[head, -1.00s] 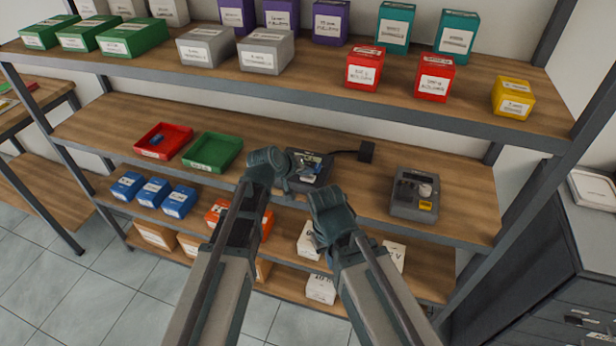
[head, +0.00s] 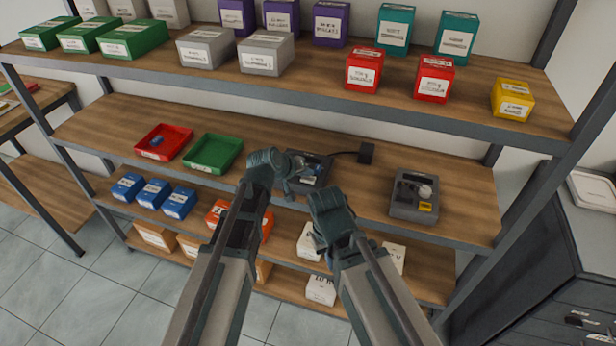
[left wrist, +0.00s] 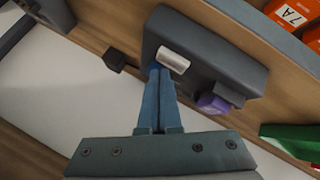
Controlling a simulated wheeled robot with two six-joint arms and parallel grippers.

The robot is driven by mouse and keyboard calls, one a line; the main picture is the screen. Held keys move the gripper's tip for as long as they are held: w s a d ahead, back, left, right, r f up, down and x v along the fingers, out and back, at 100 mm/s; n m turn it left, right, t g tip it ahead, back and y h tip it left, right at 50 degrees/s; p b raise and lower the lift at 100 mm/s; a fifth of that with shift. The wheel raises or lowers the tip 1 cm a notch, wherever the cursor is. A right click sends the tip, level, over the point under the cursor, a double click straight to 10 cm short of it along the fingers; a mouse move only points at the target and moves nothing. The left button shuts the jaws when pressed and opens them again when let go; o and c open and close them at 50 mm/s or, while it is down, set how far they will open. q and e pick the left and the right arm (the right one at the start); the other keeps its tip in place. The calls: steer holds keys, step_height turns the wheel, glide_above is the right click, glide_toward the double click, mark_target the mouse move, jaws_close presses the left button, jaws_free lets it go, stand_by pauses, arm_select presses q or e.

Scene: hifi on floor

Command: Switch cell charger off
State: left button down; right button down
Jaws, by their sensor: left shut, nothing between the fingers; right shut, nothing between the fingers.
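The dark grey cell charger (head: 322,177) lies on the middle shelf, with a cable to a small black box. In the left wrist view its body (left wrist: 222,58) carries a silver cylinder (left wrist: 173,60) and a purple piece (left wrist: 212,104). My left gripper (head: 289,186) is over the charger's left side, partly covering it. In the left wrist view its blue fingers (left wrist: 160,72) are shut and empty, with the tips right beside the silver cylinder; I cannot tell whether they touch. My right gripper (head: 324,204) is shut and empty in front of the charger. The switch is not clearly visible.
The black box (head: 366,152) stands behind the charger, and another grey device (head: 414,207) stands to its right. A red tray (head: 178,139) and a green tray (head: 232,153) are at left. The upper shelf (head: 300,72) with boxes overhangs behind.

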mark_target(306, 181)
arm_select(q)
step_height(306, 181, up, 6)
steer(key=p, duration=0.6)
stand_by(0.4)
steer(key=s+a+f+m+g+y, duration=0.2)
steer(key=s, duration=0.6)
steer(key=s+a+f+m+g+y, duration=0.1)
steer(key=s+f+g+y, duration=0.1)
steer(key=s, duration=0.7)
steer(key=s+a+f+m+g+y, duration=0.2)
steer(key=s+f+g, duration=0.1)
steer(key=s, duration=0.5)
steer(key=shift+s+a+f+m+g+y+b, duration=0.25)
steer(key=shift+s+a+m+g+y+b, duration=0.1)
steer(key=shift+g+y+b, duration=0.1)
